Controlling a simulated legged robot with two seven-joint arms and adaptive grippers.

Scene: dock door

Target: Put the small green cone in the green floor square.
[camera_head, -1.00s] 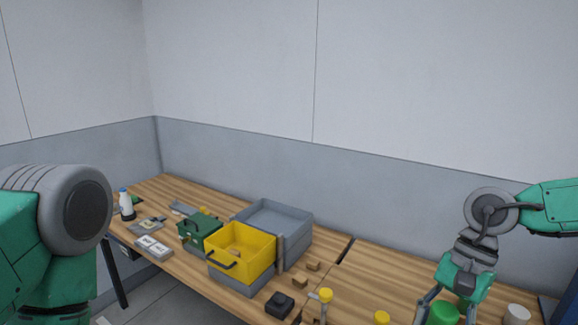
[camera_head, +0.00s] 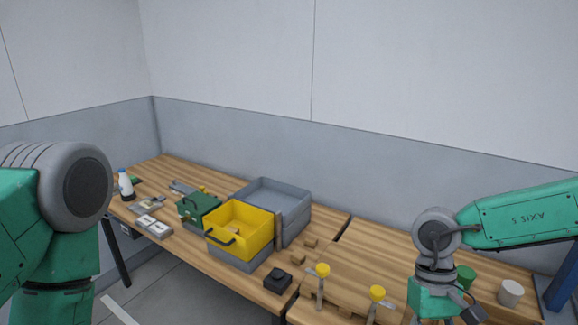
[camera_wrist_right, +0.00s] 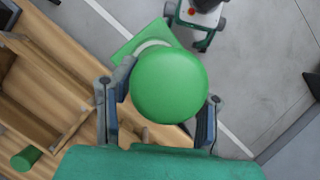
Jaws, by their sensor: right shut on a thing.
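My right gripper (camera_wrist_right: 168,84) is shut on a round-topped green thing (camera_wrist_right: 168,85), which I take to be the small green cone. Its top fills the space between the two fingers in the right wrist view. Past it, a square-cornered green patch (camera_wrist_right: 125,52) with a white curved band shows; I cannot tell if this is the cone's base or the green floor square. In the head view only my right wrist shows at the bottom edge; the fingers and the held thing are out of frame. My left gripper is out of view.
The wooden bench (camera_head: 345,265) holds a yellow bin (camera_head: 240,228), grey trays (camera_head: 275,195), yellow-topped posts (camera_head: 322,270), a green cylinder (camera_head: 466,277) and a white cylinder (camera_head: 511,292).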

